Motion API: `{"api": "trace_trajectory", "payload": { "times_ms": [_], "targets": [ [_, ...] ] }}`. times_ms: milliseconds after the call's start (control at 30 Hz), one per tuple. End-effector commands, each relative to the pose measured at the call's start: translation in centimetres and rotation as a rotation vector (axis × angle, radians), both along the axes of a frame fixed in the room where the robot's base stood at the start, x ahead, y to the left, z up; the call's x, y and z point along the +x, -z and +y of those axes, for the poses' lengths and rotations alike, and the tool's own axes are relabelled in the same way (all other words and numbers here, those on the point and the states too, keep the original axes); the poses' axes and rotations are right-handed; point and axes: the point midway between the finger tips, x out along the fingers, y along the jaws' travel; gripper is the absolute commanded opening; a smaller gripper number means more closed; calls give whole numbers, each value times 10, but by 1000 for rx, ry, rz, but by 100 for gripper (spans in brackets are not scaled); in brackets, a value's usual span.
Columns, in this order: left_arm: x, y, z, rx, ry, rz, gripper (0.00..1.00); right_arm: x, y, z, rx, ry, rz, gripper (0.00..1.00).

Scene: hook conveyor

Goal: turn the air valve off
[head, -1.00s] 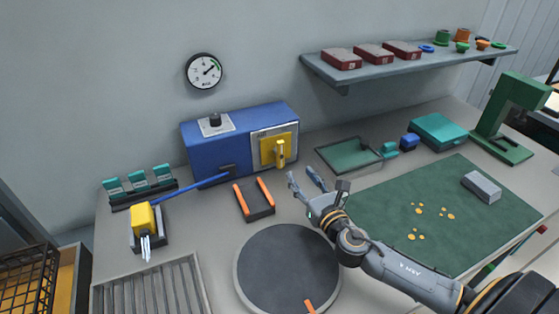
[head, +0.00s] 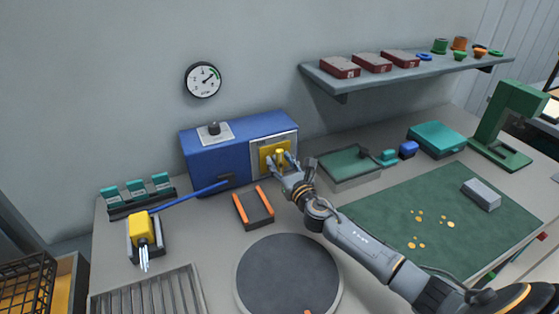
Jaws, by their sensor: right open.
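The air valve's yellow handle (head: 280,155) sits on a yellow plate (head: 265,152) on the front of a blue box (head: 205,153). Its visible part stands upright, and its lower part is hidden by my gripper. My right gripper (head: 281,161) is open at the valve, with one finger on each side of the handle. I cannot tell whether the fingers touch it. My left gripper is not in view.
A round gauge (head: 202,80) hangs on the wall above the box. A black tray with orange rails (head: 255,221) lies left of my right arm, near a dark round turntable (head: 287,275). A green-bottomed tray (head: 342,183) stands right of the gripper.

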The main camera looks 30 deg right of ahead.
Motion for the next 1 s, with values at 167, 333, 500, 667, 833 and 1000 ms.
{"api": "trace_trajectory", "payload": {
  "times_ms": [167,333,500,667,833,1000],
  "targets": [
    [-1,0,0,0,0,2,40,7,0,0,-1,0,1,43],
    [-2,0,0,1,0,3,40,7,0,0,-1,0,0,43],
    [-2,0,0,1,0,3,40,7,0,0,-1,0,0,17],
    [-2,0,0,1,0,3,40,7,0,0,-1,0,0,0],
    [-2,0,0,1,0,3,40,7,0,-1,5,0,0,0],
    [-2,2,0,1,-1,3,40,7,0,-1,46,1,-3,0]
  ]
}}
